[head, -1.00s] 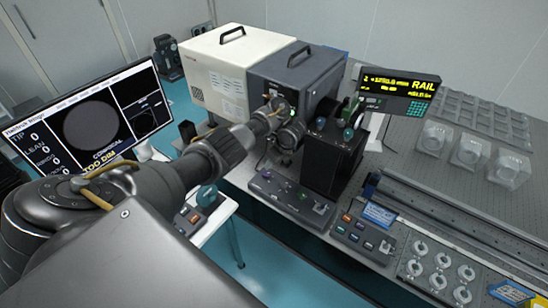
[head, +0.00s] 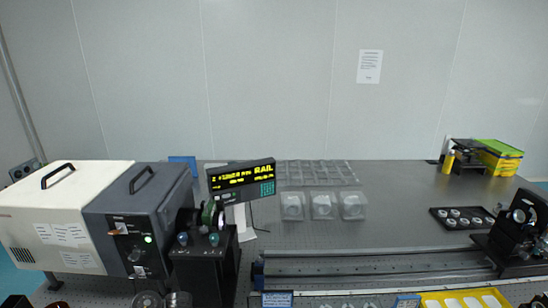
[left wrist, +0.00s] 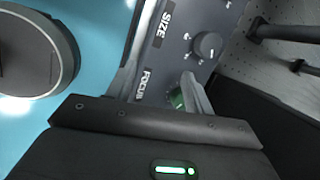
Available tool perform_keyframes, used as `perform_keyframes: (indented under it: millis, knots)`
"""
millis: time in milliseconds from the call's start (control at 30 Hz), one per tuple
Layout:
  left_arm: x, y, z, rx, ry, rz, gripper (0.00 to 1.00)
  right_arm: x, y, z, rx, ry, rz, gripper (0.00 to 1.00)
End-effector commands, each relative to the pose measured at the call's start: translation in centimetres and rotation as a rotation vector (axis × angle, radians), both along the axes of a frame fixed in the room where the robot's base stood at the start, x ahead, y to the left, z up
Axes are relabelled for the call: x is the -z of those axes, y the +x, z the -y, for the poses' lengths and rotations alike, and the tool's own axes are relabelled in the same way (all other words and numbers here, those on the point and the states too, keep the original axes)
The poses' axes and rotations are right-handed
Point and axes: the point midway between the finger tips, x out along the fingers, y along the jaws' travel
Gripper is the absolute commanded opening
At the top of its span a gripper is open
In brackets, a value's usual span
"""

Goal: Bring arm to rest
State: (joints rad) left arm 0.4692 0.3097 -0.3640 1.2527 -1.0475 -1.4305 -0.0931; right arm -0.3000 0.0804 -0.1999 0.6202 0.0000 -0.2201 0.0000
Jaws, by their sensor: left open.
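My left gripper (left wrist: 163,88) shows in the left wrist view, with its two fingers apart. A grey control panel (left wrist: 172,50) with the labels SIZE and FOCUS lies beyond the fingers. A black knob (left wrist: 207,45) sits beside SIZE. A green knob (left wrist: 178,99) shows close to the right-hand finger, partly hidden by it; I cannot tell whether they touch. Nothing is seen gripped. In the head view I cannot make out either gripper clearly.
In the head view a white and dark grey housing (head: 105,205) stands at the left, beside a black unit (head: 203,265) and a RAIL display (head: 241,178). A long rail (head: 370,262) crosses the table. Clear boxes (head: 323,206) stand behind it.

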Motion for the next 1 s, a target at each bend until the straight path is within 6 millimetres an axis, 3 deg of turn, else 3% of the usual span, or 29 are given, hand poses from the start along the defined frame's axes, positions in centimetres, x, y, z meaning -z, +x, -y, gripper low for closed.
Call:
perform_keyframes:
  millis: [33,100,200,400,700,1000]
  knots:
    - [1.1,-2.6,2.2,-0.057,-0.051,0.037,0.52,0.0,0.0,0.0,0.000,0.000,0.000,0.00]
    - [1.6,-5.8,4.5,-0.161,-0.122,0.089,0.52,0.0,0.0,0.0,0.000,0.000,0.001,0.00]
    - [1.2,-10.8,6.8,-0.337,-0.227,0.149,0.52,0.0,0.0,0.0,0.000,0.000,0.000,0.00]
    - [-1.7,-18.7,7.9,-0.645,-0.375,0.213,0.52,0.0,0.0,0.0,0.000,0.001,0.000,0.00]
    - [-6.0,-25.9,7.2,-0.944,-0.487,0.248,0.52,0.0,0.0,-0.1,0.000,0.001,0.000,0.00]
    - [-9.0,-30.4,6.1,-1.145,-0.546,0.264,0.52,0.2,0.0,-0.1,0.000,0.001,0.000,0.00]
